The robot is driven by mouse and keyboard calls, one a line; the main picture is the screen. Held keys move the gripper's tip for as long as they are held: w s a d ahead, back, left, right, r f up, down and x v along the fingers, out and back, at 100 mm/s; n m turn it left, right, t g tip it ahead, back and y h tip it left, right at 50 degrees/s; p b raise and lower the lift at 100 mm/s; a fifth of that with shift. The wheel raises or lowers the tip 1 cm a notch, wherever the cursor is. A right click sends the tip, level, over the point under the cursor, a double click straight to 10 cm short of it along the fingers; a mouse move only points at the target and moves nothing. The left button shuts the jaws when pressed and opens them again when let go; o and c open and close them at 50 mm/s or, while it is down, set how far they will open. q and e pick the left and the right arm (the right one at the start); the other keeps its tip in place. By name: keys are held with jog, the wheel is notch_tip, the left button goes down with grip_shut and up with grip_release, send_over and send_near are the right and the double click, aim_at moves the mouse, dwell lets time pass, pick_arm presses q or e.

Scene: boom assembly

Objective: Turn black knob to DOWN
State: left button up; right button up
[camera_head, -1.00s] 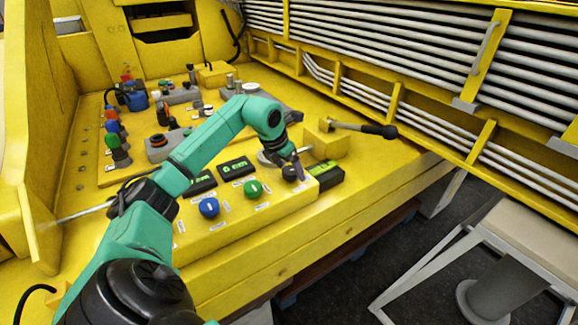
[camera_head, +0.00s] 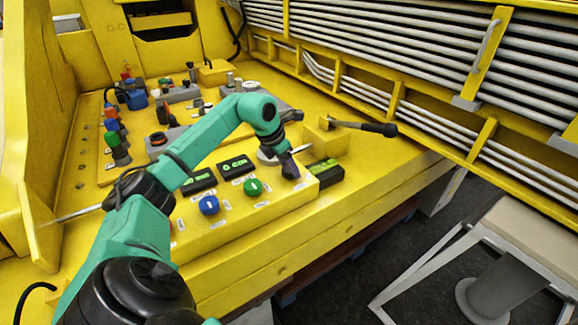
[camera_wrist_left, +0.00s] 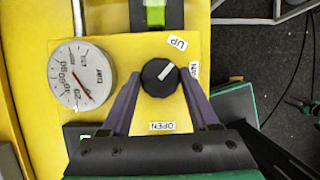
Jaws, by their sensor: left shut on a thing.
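The black knob (camera_wrist_left: 160,78) is round with a white pointer mark, seen from above in the left wrist view. The mark points up and right, toward the UP label (camera_wrist_left: 178,42). An OPEN label (camera_wrist_left: 162,126) lies below the knob. A label at the right (camera_wrist_left: 194,71) is partly hidden by a finger, and only an N is legible. My left gripper (camera_wrist_left: 161,79) is shut on the knob, a purple finger at each side. In the head view my left gripper (camera_head: 288,166) is over the knob's place at the panel's right end and hides most of it.
A blue knob (camera_head: 209,205) and a green knob (camera_head: 253,187) sit left on the same yellow panel. A round white gauge (camera_wrist_left: 82,75) is beside the black knob. A black-handled lever (camera_head: 365,127) stands behind, and green displays (camera_head: 237,167) lie near.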

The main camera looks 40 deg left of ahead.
pick_arm(q)
jog(key=m+h, duration=0.1)
jog(key=m, duration=0.1)
jog(key=m+h+p, duration=0.1)
jog(key=m, duration=0.2)
jog(key=shift+w+a+r+g, duration=0.15)
jog(key=shift+r+g, duration=0.05)
jog(key=shift+g, duration=0.2)
jog(key=shift+m+g+h+p, duration=0.5)
jog(key=shift+m+g+p, duration=0.15)
jog(key=shift+m, duration=1.65)
jog(key=shift+f, duration=0.1)
jog(key=o, duration=1.4)
jog(key=shift+c, duration=0.2)
jog(key=b+v, duration=0.1)
jog(key=v, duration=0.4)
jog(key=shift+w+a, duration=0.1)
jog(key=shift+a, duration=0.05)
jog(key=v, duration=0.9)
jog(key=shift+r, duration=0.25)
